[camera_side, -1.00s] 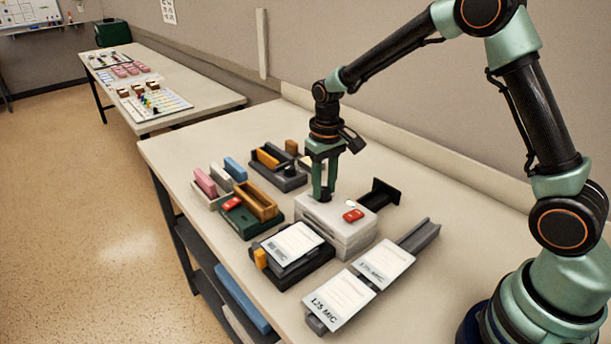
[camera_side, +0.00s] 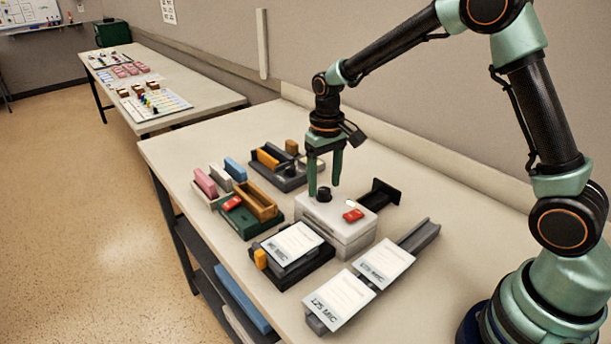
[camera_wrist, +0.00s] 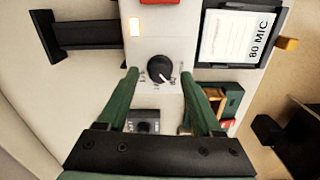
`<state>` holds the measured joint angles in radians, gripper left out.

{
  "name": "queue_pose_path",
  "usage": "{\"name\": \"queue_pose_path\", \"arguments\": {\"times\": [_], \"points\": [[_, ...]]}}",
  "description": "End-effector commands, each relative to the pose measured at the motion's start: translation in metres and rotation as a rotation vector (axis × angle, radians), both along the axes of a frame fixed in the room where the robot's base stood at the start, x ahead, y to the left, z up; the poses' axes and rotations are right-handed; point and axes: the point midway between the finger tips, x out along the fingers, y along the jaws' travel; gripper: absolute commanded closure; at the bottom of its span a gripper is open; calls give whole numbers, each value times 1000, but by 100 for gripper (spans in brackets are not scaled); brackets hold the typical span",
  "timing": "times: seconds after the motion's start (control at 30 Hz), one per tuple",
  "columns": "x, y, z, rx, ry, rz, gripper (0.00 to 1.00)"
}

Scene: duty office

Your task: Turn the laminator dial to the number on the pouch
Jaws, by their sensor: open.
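The white laminator (camera_side: 345,236) stands mid-table with a black dial (camera_side: 324,194) on its top. In the wrist view the dial (camera_wrist: 159,69) has a white pointer line aimed toward the lower right; the printed marks around it are too small to read. My gripper (camera_side: 324,187) is open, its green fingers apart on both sides of the dial and slightly above it. In the wrist view my gripper (camera_wrist: 159,72) holds nothing. A pouch (camera_side: 291,243) lies on a black tray; it reads "80 MIC" in the wrist view (camera_wrist: 236,38).
Two pouches, marked 125 MIC (camera_side: 338,300) and apparently 175 MIC (camera_side: 384,261), lie on a grey rack at the front. The laminator has a red button (camera_side: 353,215) and a lit lamp (camera_wrist: 136,26). Holders with coloured blocks (camera_side: 257,200) stand left. A black support (camera_side: 381,192) juts behind.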

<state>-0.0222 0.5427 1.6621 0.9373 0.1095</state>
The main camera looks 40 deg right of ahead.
Motion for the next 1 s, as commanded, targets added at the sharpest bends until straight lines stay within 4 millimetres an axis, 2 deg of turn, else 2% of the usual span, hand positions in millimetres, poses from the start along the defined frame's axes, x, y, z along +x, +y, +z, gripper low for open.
{"name": "queue_pose_path", "arguments": {"times": [0.3,0.5,0.7,1.0], "points": [[1,0,65,0,-7,0,33],[1,0,95,0,-4,0,33],[0,0,108,0,-1,0,33],[0,0,108,0,-1,0,33]]}}
